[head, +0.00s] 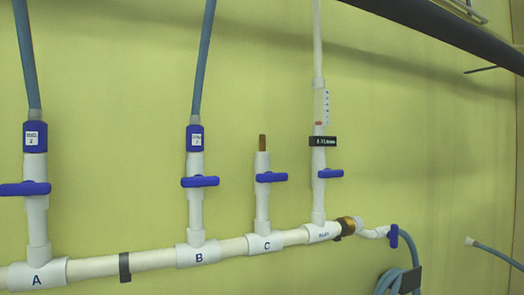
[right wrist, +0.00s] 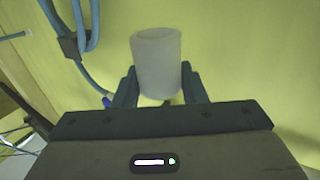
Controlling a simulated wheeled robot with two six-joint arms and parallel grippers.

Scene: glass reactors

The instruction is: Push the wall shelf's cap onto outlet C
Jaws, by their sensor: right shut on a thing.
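In the right wrist view, a white, round, hollow-looking cap (right wrist: 156,60) stands between the two dark fingers of my right gripper (right wrist: 158,78). The gripper is shut on it, and the cap's lower end is partly hidden by the fingers. In the head view, outlet C (head: 262,160) is a short white upright pipe with a bare brown tip at its top. Its blue valve handle (head: 271,177) lies crosswise. Neither gripper shows in the head view, so I cannot tell how far the cap is from outlet C.
Outlets A (head: 36,200) and B (head: 196,165) carry blue hoses upward. A pipe with a flow meter (head: 322,106) rises right of C. A dark bar (head: 440,35) crosses the upper right. A coiled blue hose (head: 398,280) hangs lower right. The wall above C is clear.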

